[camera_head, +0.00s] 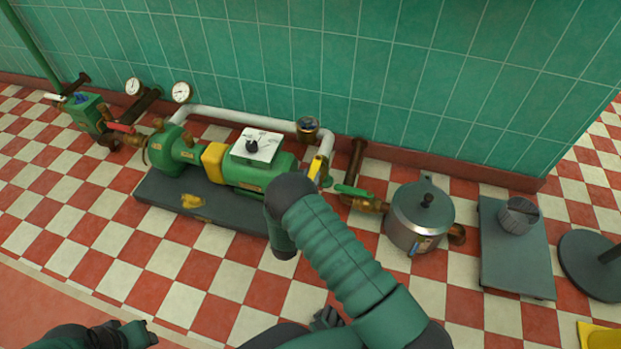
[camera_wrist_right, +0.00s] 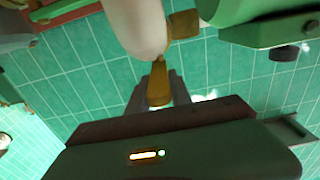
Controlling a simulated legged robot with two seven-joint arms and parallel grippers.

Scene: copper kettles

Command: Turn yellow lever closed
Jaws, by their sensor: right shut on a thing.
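The yellow lever (camera_head: 315,168) sits on the end of the white pipe (camera_head: 240,116), just right of the green pump. In the right wrist view the lever (camera_wrist_right: 159,86) hangs below the rounded white pipe end, between the dark fingers of my right gripper (camera_wrist_right: 158,96), which is shut on it. In the head view my right forearm and its dark joint hide most of that gripper. My left gripper (camera_head: 140,334) is at the bottom left edge, low and far from the lever; its finger gap is not clear.
A green pump (camera_head: 245,174) on a dark base is left of the lever. A green-handled valve (camera_head: 352,190) and a metal kettle (camera_head: 420,215) stand close on the right. A grey scale (camera_head: 515,265) lies further right. The tiled wall (camera_head: 380,80) is behind.

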